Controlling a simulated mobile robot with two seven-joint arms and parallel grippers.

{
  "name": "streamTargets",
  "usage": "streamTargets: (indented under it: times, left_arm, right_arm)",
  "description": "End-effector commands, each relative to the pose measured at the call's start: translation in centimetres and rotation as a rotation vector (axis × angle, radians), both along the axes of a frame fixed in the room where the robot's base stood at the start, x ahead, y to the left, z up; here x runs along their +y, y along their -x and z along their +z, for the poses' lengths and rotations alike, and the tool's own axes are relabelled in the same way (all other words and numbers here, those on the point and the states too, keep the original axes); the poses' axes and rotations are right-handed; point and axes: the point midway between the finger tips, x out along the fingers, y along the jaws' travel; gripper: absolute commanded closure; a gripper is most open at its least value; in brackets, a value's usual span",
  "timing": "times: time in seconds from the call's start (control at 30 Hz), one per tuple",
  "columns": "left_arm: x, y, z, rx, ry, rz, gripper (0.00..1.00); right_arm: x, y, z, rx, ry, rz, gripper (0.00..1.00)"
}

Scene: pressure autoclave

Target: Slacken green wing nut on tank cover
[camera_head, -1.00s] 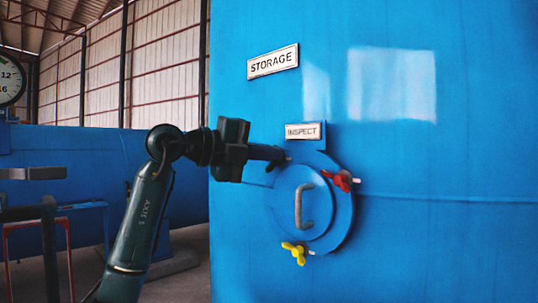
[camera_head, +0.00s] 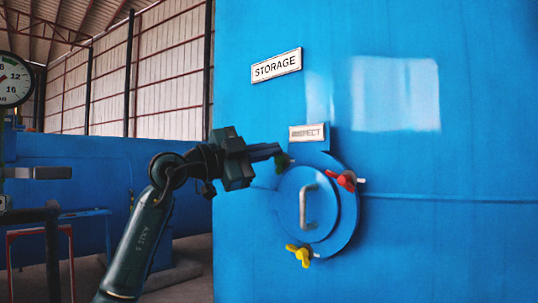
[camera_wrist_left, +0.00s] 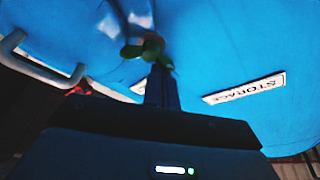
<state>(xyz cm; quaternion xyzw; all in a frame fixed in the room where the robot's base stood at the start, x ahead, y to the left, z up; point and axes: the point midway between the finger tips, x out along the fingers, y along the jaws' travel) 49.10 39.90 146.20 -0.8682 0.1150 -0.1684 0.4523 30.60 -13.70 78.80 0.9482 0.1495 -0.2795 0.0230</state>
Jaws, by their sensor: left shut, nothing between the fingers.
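The round blue tank cover (camera_head: 294,213) has a grey handle and sits on the blue tank wall. The green wing nut (camera_head: 283,162) is at the cover's upper left edge, partly behind my fingertips. It shows more clearly in the left wrist view (camera_wrist_left: 143,48). My left gripper (camera_head: 278,151) is shut, its tips right at the nut; I cannot tell whether they touch it. In the left wrist view the closed fingers (camera_wrist_left: 161,72) end beside one wing of the nut. A red wing nut (camera_head: 346,182) is at the upper right and a yellow one (camera_head: 299,255) at the bottom. My right gripper is out of view.
An INSPECT plate (camera_head: 308,133) stands just above the cover, close to my fingers. A STORAGE sign (camera_head: 276,66) is higher on the wall. A pressure gauge (camera_head: 13,78) is at the far left. The wall right of the cover is clear.

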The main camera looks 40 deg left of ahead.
Motion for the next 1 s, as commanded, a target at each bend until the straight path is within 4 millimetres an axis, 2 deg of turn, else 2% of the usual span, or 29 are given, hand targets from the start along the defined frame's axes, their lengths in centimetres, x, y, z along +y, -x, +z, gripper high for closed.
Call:
streamTargets:
  times: [0.5,1.0]
  left_arm:
    - [0.64,-0.10,-0.18,0.005,0.018,0.001,1.00]
    - [0.83,-0.16,-0.33,0.006,0.018,0.001,1.00]
  right_arm:
    - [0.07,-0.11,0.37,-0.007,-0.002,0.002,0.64]
    - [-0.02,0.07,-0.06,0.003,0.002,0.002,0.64]
